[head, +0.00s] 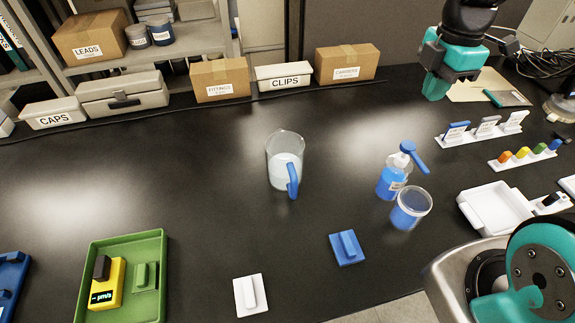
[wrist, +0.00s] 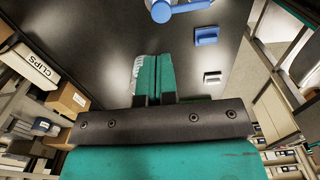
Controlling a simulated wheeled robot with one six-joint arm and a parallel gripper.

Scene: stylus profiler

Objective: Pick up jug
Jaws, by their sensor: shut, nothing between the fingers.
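The jug (head: 284,158) is a clear, upright vessel with a blue handle (head: 293,181) toward the front. It stands on the black bench near the middle in the head view. My gripper (head: 437,88) is teal and dark grey, at the upper right of the head view, well to the right of the jug and apart from it. Its two teal fingers (wrist: 153,75) are shut together and empty in the wrist view.
A blue-topped bottle (head: 392,178) and a tub of blue liquid (head: 410,208) stand right of the jug. A blue block (head: 347,248), white block (head: 250,295) and green tray (head: 151,305) lie in front. Boxes (head: 220,79) line the back. Bench around the jug is clear.

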